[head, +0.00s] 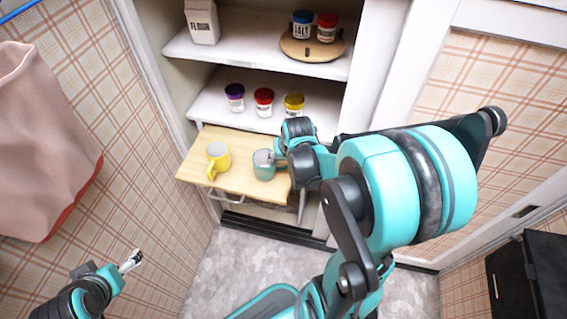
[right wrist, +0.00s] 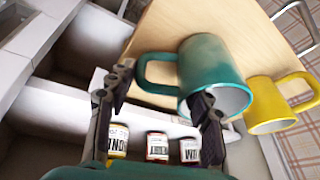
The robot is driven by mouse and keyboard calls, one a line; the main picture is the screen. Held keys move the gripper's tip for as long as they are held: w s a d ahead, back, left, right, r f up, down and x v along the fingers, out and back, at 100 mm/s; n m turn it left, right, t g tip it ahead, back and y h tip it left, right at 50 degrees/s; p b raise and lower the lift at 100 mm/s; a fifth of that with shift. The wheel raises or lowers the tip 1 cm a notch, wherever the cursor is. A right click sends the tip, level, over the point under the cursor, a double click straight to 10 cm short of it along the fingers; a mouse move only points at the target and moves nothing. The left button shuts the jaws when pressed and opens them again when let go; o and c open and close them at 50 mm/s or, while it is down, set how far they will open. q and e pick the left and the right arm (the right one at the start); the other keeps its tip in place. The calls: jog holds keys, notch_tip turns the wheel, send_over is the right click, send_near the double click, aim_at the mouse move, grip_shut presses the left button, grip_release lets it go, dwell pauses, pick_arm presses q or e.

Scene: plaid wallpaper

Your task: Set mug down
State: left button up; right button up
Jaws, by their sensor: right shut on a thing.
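A teal mug (head: 263,170) is at the right part of a pull-out wooden board (head: 240,185), and it also shows in the right wrist view (right wrist: 205,62). My right gripper (head: 275,158) is shut on this mug at its handle side. In the right wrist view one finger overlaps the mug's rim, and the handle (right wrist: 145,72) lies between the fingers. I cannot tell whether the mug's base touches the board. A yellow mug (head: 219,157) stands on the board to the left. My left gripper (head: 131,261) is low at the left, away from the mugs; its opening is unclear.
Several small jars (head: 263,101) stand on the shelf behind the board. A flour carton (head: 202,20) and a round wooden tray (head: 314,48) with two jars are on the upper shelf. A pink cloth item (head: 40,140) hangs at the left. The board between the mugs is clear.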

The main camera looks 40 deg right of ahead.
jog(key=shift+f, duration=0.15)
jog(key=o, duration=1.4)
